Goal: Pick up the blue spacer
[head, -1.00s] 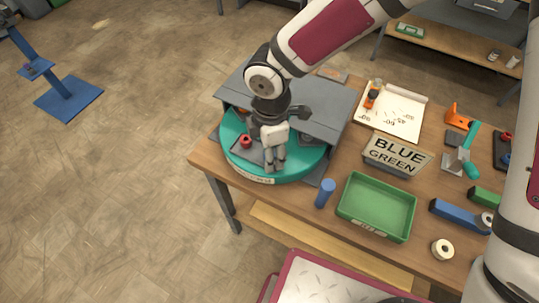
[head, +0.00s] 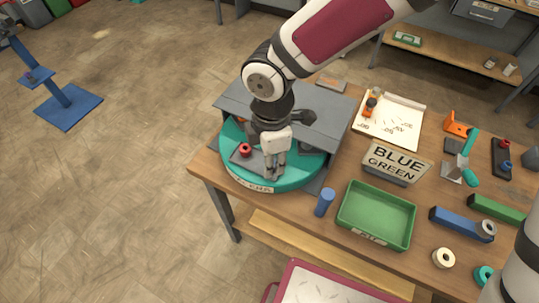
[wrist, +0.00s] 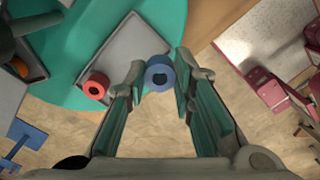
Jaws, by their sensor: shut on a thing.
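The blue spacer (wrist: 159,76) is a short ring with a centre hole. In the wrist view it sits between the two fingertips of my gripper (wrist: 160,80), which is shut on it. In the head view my gripper (head: 273,174) points down over the front of the teal turntable (head: 294,180), and its fingers hide the spacer. A grey tray (wrist: 124,54) lies on the turntable under the fingers. I cannot tell whether the spacer still touches the tray.
A red spacer (head: 244,150) sits on the tray, left of my gripper. A grey cover (head: 322,117) stands over the turntable's rear. A blue cylinder (head: 325,202), a green bin (head: 375,237) and a BLUE/GREEN sign (head: 395,162) stand to the right on the wooden table.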

